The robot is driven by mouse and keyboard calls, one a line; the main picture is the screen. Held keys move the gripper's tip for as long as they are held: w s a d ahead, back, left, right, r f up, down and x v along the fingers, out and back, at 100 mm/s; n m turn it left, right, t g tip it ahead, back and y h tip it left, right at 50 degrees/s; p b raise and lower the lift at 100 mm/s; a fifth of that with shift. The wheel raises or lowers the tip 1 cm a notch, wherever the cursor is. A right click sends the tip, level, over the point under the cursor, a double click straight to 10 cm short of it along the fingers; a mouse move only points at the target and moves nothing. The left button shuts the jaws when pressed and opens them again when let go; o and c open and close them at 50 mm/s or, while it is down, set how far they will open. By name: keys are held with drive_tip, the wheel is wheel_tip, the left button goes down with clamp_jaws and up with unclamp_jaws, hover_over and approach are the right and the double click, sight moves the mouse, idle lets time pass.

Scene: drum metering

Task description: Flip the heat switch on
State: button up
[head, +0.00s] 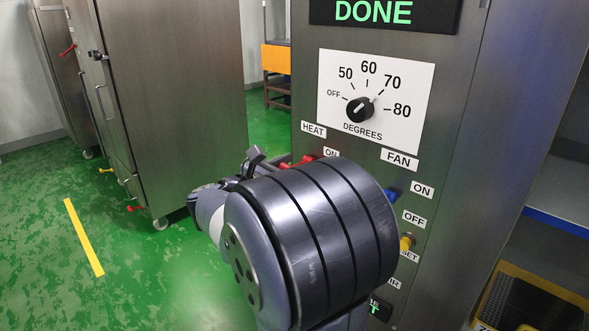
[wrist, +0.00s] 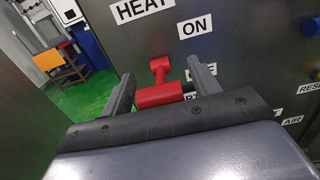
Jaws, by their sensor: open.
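The heat switch is a red lever with a thick crossbar (wrist: 159,95) on the grey panel, below the HEAT label (wrist: 142,8) and left of the ON label (wrist: 194,26). In the wrist view its crossbar hangs below the pivot, level with a partly hidden lower label. My gripper (wrist: 160,72) is open, with one finger on each side of the lever; I cannot tell whether they touch it. In the head view my wrist hides most of the switch, and only a bit of red (head: 302,161) shows near my gripper (head: 273,160).
The panel has a degrees dial (head: 360,109), a green DONE display (head: 373,12), a blue FAN switch (head: 390,194) and a yellow knob (head: 405,243) close right of my wrist. A steel cabinet (head: 175,90) stands left, with green floor between.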

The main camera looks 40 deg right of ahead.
clamp_jaws()
drive_tip(key=shift+r, duration=0.1)
idle(0.7)
